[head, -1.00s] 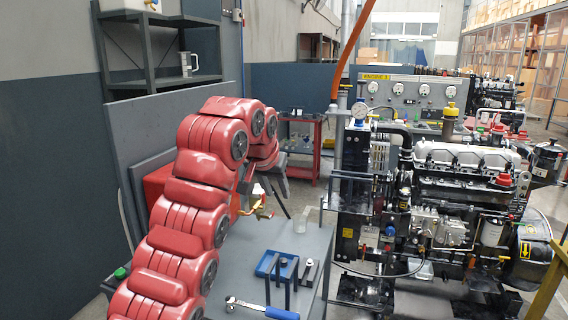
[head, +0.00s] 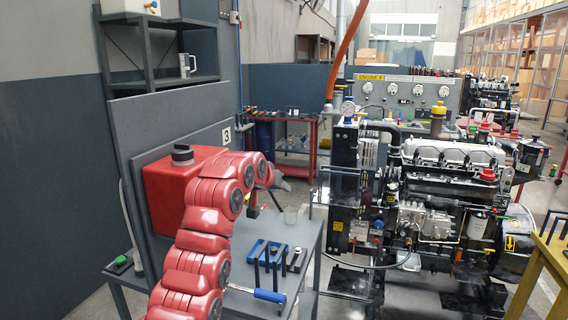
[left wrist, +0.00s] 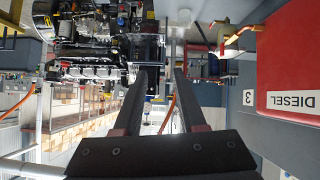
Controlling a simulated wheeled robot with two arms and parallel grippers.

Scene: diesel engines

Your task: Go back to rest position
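My left arm, with red links, comes up from the bottom of the head view and bends over the grey table (head: 318,237). My left gripper (head: 285,181) is at its far end, small and partly hidden by the arm. In the left wrist view my left gripper (left wrist: 165,74) has its two dark fingers apart with nothing between them, so it is open. My right gripper is not in view.
A red tank (head: 165,190) stands left of my arm; in the left wrist view its label (left wrist: 293,101) reads DIESEL. A diesel engine (head: 450,185) stands at right.

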